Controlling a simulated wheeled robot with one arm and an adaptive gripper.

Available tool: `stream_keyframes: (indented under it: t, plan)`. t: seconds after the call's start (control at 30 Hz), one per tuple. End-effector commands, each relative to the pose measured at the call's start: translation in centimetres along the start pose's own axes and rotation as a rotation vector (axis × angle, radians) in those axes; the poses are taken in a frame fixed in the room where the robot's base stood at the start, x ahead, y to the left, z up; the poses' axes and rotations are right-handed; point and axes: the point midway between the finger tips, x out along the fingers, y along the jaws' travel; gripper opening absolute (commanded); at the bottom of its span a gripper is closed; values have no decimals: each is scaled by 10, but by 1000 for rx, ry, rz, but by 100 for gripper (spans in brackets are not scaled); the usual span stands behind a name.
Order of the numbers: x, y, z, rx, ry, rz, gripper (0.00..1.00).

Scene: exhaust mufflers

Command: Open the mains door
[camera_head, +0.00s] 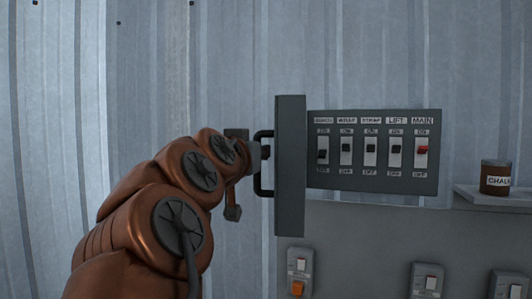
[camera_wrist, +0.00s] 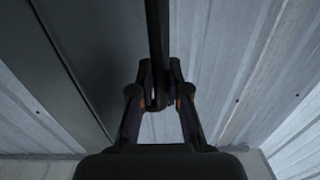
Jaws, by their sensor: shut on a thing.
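The mains door (camera_head: 290,170) is a grey panel standing swung out at the left side of the switch box, seen nearly edge-on in the head view. Its black bar handle (camera_head: 259,184) sticks out to the left. My gripper (camera_head: 263,152) is at the handle, shut on it. In the wrist view my gripper (camera_wrist: 160,98) has both fingers closed around the dark handle bar (camera_wrist: 157,35). The switch panel (camera_head: 373,185) is exposed, with a row of several labelled switches. The one labelled MAIN (camera_head: 421,151) is red, at the far right.
A corrugated metal wall (camera_head: 220,70) is behind. A small shelf (camera_head: 490,196) with a brown tin marked CHALK (camera_head: 495,177) is at the right. Small switch boxes (camera_head: 298,270) are mounted below the panel.

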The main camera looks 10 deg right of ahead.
Motion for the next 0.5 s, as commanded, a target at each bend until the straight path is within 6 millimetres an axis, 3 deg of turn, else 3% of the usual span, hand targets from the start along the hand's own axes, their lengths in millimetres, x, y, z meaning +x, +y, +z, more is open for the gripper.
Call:
stream_keyframes:
  t: [0.2, 0.23, 0.5]
  plan:
    - [1, 0, 7, 0, -14, 2, 0]
    - [1, 0, 8, 0, -14, 2, 17]
    - [2, 2, 5, 0, -10, 6, 41]
